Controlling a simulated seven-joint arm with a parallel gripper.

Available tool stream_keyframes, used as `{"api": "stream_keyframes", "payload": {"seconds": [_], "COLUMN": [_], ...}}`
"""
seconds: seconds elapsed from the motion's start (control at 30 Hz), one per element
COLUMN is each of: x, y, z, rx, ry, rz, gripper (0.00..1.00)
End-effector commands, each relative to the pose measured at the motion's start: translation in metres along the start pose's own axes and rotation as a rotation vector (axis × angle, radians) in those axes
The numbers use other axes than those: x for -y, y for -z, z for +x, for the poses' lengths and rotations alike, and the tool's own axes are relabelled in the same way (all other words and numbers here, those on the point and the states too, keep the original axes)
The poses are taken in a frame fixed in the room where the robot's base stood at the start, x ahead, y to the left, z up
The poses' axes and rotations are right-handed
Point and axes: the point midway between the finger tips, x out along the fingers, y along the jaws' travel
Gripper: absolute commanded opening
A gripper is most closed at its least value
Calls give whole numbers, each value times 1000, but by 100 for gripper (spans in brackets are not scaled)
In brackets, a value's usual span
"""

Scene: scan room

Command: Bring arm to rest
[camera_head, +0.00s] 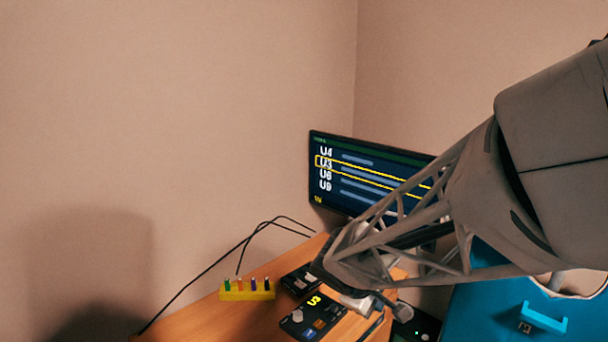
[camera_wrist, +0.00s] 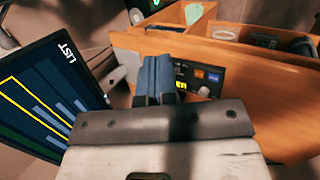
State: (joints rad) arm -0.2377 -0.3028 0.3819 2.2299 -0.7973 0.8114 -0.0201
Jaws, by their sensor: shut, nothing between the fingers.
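My arm reaches in from the right of the head view and slopes down to the left over the wooden desk. My gripper is at its low end, partly hidden behind the arm's frame. In the wrist view my gripper (camera_wrist: 155,68) has its two blue-grey fingers together, with nothing between them. A dark control box (camera_head: 313,316) marked U3, with a knob and coloured buttons, lies on the desk (camera_head: 205,318) close to the gripper. The box also shows just beyond the fingers in the wrist view (camera_wrist: 207,76). I cannot tell whether the fingers touch it.
A screen (camera_head: 330,192) listing U4, U3, U8 and U9, with U3 framed yellow, stands behind my arm. A yellow rack (camera_head: 247,295) holds several coloured pegs. Black cables (camera_head: 205,274) run left. A blue unit (camera_head: 480,308) stands right. A wooden organiser (camera_wrist: 225,40) shows in the wrist view.

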Motion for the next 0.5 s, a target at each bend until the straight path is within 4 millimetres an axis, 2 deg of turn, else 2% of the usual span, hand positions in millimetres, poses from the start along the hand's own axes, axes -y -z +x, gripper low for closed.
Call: {"api": "stream_keyframes", "payload": {"seconds": [0.03,0.2,0.5], "x": [-1,4,30], "y": [-17,-64,-135], "z": [-9,-34,-79], "rx": [-1,-7,-43], "ry": [24,116,289], "rz": [60,252,575], "gripper": [0,0,0]}}
